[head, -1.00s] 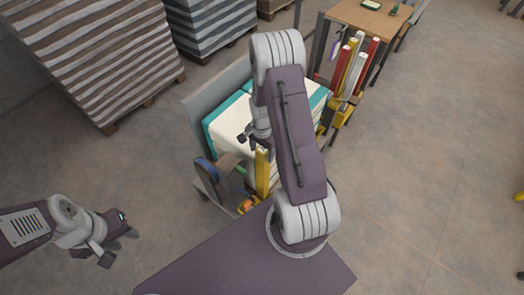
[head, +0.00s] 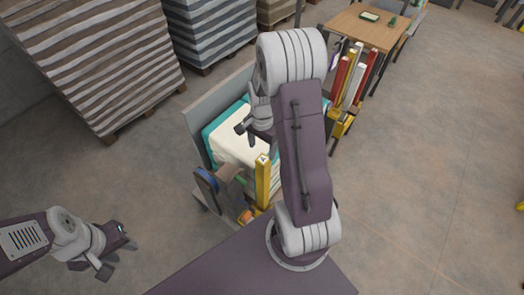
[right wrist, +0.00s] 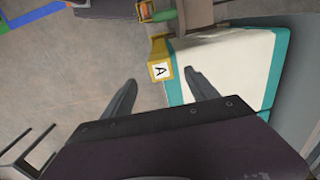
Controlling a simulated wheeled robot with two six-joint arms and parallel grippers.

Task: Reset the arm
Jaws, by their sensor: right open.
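My right arm (head: 303,150) rises from the base and bends over, its purple link standing upright in the head view. Its gripper (head: 247,137) hangs over cream and teal sacks (head: 232,148) on a cart. In the right wrist view the two fingers of the right gripper (right wrist: 160,82) are spread with nothing between them. The sack top (right wrist: 225,65) lies beyond the right finger, beside a yellow post marked A (right wrist: 160,68). My left gripper (head: 119,256) is at the lower left over bare floor, fingers apart and empty.
A grey panel (head: 205,112) stands behind the sacks. A yellow post (head: 262,182) rises close to my right arm. A rack of red, yellow and white posts (head: 350,78) and a wooden table (head: 365,26) are behind it. Stacked pallets (head: 95,60) fill the upper left.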

